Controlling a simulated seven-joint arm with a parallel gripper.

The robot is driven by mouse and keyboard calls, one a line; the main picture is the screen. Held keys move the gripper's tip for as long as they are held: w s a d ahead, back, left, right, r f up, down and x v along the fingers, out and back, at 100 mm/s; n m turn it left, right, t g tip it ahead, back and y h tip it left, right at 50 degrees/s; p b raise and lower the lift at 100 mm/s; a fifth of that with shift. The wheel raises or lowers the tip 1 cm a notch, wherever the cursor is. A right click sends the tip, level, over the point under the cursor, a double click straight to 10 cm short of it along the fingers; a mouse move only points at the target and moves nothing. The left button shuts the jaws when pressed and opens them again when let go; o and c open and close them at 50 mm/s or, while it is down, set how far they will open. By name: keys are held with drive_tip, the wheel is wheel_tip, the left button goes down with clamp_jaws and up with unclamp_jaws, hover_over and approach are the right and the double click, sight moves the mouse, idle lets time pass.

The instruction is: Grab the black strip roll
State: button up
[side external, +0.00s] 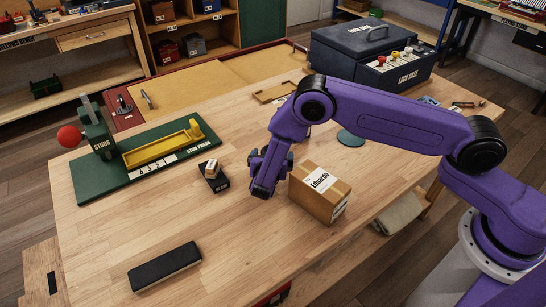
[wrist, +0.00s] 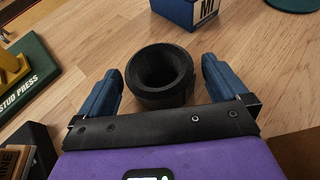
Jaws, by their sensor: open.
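The black strip roll (wrist: 148,93) shows in the wrist view as a dark ring with a hollow centre, on the wooden table. My gripper (wrist: 160,82) is open, with one blue finger on each side of the roll. A gap shows between the roll and each finger, so neither finger appears to touch it. In the side external view my gripper (side external: 268,172) is low over the middle of the table, left of a cardboard box. The roll is hidden behind my gripper in that view.
The cardboard box (side external: 319,192) stands close right of my gripper. A small dark block with a light top (side external: 214,176) lies to the left. The green stud press (side external: 130,172), a black pad (side external: 165,266) and a blue lock case (side external: 340,60) stand farther off.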

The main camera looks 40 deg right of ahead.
drive_tip(key=shift+x, duration=1)
drive_tip(key=c, duration=0.9)
drive_tip(key=shift+r, duration=0.15)
